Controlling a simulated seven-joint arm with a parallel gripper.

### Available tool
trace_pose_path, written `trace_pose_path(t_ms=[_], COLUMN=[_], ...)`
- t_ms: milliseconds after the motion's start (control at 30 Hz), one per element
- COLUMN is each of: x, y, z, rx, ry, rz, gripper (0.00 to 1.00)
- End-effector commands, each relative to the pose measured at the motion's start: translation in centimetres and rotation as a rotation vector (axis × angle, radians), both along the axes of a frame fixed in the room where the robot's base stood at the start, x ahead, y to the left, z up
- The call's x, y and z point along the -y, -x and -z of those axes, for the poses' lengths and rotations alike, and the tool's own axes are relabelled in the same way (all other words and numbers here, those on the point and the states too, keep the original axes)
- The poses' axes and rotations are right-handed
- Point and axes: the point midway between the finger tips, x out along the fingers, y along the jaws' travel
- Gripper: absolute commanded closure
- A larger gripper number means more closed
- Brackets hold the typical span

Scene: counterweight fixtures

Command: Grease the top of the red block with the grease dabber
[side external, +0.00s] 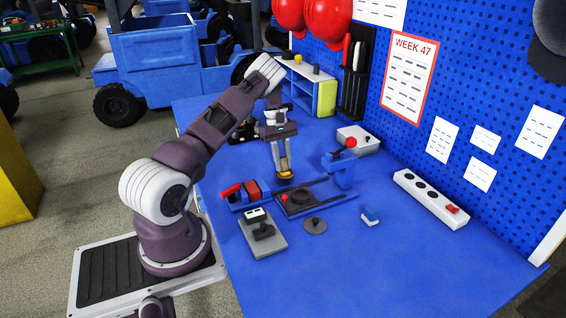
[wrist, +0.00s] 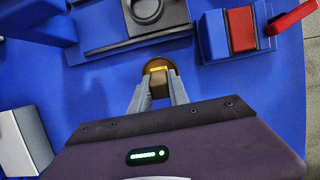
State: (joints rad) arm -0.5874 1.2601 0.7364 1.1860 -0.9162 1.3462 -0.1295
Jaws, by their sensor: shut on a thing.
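My gripper (side external: 284,166) points down over the blue table. It is shut on the grease dabber, a small yellow and brown piece between the fingertips, which also shows in the wrist view (wrist: 158,86). A round, dark brown, yellow-edged piece (wrist: 155,65) sits at its lower end; I cannot tell whether this is the dabber's head or a grease tin around it. The red block (wrist: 243,34) sits in a blue clamp (wrist: 213,38) with a red handle (wrist: 292,18), to the right in the wrist view. In the side view the clamp is left of and nearer than my gripper.
A dark rail fixture with a ring (side external: 300,196) lies beside the clamp, with a blue post (side external: 344,170) at its far end. The table's front right is clear.

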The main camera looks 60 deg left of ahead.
Motion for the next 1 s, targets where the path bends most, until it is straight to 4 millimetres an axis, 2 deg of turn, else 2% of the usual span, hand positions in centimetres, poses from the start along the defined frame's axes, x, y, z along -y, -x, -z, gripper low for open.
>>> trace_pose_path(t_ms=[67,700,1000], x=[0.0,0.0,0.0], y=[0.1,0.0,0.0], z=[-0.1,-6.6,-7.0], rx=[-0.002,0.000,-0.001], ry=[0.000,0.000,0.000], rz=[0.000,0.000,0.000], gripper=[1.00,1.00,1.00])
